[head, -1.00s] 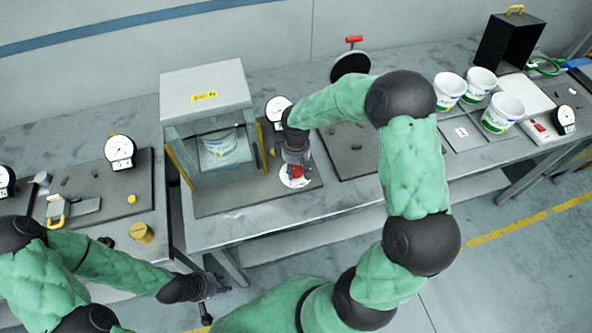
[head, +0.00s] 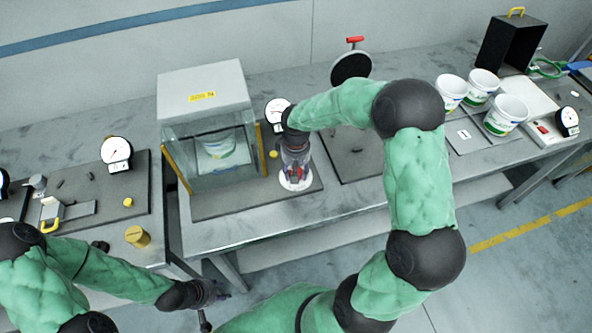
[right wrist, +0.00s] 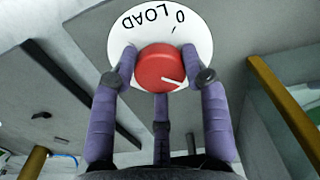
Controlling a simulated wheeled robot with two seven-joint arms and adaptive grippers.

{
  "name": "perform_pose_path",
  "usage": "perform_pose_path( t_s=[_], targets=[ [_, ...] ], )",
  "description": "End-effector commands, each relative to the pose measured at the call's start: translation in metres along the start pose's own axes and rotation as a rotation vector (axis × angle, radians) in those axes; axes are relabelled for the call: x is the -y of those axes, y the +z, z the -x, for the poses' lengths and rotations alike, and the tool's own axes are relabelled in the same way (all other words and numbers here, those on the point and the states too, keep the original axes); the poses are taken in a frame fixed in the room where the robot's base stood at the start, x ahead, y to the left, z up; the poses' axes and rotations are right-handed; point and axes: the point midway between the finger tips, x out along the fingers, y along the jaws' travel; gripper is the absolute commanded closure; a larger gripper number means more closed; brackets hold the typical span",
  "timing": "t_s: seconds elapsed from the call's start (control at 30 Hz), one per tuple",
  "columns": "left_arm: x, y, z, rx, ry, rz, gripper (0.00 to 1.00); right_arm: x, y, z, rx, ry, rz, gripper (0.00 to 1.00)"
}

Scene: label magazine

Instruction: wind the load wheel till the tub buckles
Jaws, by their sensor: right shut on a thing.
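The load wheel is a red knob (right wrist: 160,68) with a white pointer line, on a round white plate (right wrist: 117,42) marked LOAD and 0. My right gripper (head: 296,175) reaches down over it, and its purple fingers are shut on the knob from both sides. The pointer line aims to the lower right in the right wrist view.
A dial gauge (head: 277,110) stands behind the wheel, partly hidden by my right arm. Several white tubs (head: 505,114) stand at the right. Another gauge (head: 116,152) and a yellow cylinder (head: 137,236) are at the left. The bench front below the box is clear.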

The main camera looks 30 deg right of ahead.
Motion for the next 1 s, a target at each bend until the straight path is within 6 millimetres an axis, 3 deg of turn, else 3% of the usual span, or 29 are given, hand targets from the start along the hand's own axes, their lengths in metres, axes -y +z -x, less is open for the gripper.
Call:
perform_pose_path(
  t_s=[0.23,0.27,0.3,0.33,0.73,1.0],
  targets=[
    [0.000,0.000,0.000,0.000,0.000,0.000,0.60,0.001,-0.001,0.000,-0.002,-0.001,0.001,0.87],
    [0.000,0.000,0.000,0.000,0.000,0.000,0.60,0.000,-0.001,0.000,-0.002,-0.001,0.001,0.45],
    [0.000,0.000,0.000,0.000,0.000,0.000,0.60,0.000,-0.001,0.000,-0.002,-0.001,0.001,0.34],
    [0.000,0.000,0.000,0.000,0.000,0.000,0.60,0.000,-0.001,0.000,-0.002,-0.001,0.001,0.30],
    [0.000,0.000,0.000,0.000,0.000,0.000,0.60,0.000,-0.001,0.004,-0.002,0.001,0.002,0.30],
    [0.000,0.000,0.000,0.000,0.000,0.000,0.60,0.000,-0.002,0.046,-0.005,0.001,0.002,0.30]
  ],
)
